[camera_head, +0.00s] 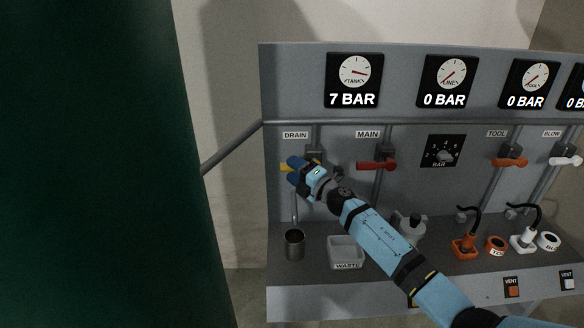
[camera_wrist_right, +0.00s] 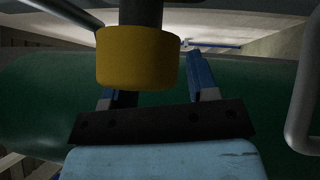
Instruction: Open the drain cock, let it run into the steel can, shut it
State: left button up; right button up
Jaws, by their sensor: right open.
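The drain cock has a yellow handle (camera_head: 285,167) under the DRAIN label, on the left of the panel. My right gripper (camera_head: 295,164) is at the cock and hides most of it. In the right wrist view a yellow rounded part of the cock (camera_wrist_right: 137,58) is close to the camera, and the two blue fingers (camera_wrist_right: 155,88) are apart. I cannot tell whether a finger touches the handle. The steel can (camera_head: 295,246) stands upright on the bench below the drain pipe. Its inside is dark, and no flow shows. My left gripper is out of view.
A WASTE tray (camera_head: 346,266) stands right of the can. The red MAIN handle (camera_head: 377,166) is right of the drain cock. The TANK gauge (camera_head: 354,79) reads 7 BAR and the LINE gauge (camera_head: 447,80) 0 BAR. A large dark green surface (camera_head: 95,170) fills the left.

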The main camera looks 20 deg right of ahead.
jog(key=shift+w+a, duration=0.25)
jog(key=shift+w, duration=0.2)
grip_shut()
